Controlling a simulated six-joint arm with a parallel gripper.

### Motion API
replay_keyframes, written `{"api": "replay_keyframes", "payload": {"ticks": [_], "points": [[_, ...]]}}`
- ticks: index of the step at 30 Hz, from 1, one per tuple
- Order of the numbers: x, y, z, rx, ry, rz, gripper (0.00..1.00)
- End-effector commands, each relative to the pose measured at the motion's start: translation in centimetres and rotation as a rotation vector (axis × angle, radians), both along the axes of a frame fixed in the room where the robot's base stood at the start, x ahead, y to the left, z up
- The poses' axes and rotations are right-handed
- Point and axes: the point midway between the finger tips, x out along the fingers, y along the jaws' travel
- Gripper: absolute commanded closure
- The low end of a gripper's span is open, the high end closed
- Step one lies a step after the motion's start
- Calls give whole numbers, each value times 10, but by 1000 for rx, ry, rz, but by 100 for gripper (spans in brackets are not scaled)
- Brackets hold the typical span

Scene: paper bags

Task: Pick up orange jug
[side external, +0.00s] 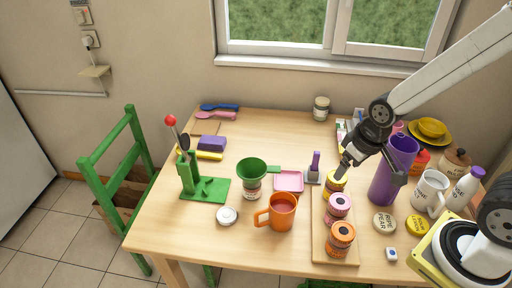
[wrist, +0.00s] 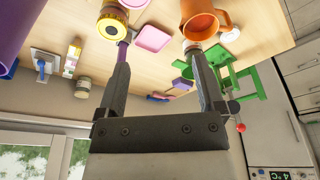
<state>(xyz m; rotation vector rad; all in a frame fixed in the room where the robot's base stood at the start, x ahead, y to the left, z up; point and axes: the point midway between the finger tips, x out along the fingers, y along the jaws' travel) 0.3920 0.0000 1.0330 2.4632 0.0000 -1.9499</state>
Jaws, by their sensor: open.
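The orange jug (side external: 282,211) stands upright on the wooden table, left of the board of jars, its handle towards the left. It also shows at the top of the wrist view (wrist: 203,22), just beyond the tip of the right-hand finger. My gripper (side external: 371,172) is open and empty, above the table to the right of the jug, over the yellow-lidded jar and beside the purple pitcher. In the wrist view my gripper (wrist: 157,45) has its two fingers spread wide, with the pink square dish between them in the picture.
A wooden board (side external: 320,245) with several jars stands right of the jug. A green funnel (side external: 252,170) on a jar is behind it to the left. The purple pitcher (side external: 391,175) stands tall at right.

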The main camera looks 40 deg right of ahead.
Motion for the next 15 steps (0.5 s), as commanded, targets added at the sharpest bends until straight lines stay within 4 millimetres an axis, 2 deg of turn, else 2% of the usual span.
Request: {"api": "replay_keyframes", "payload": {"ticks": [10,15], "points": [[2,1,0,1,1,-2,0],[12,6,-3,7,15,-12,0]]}}
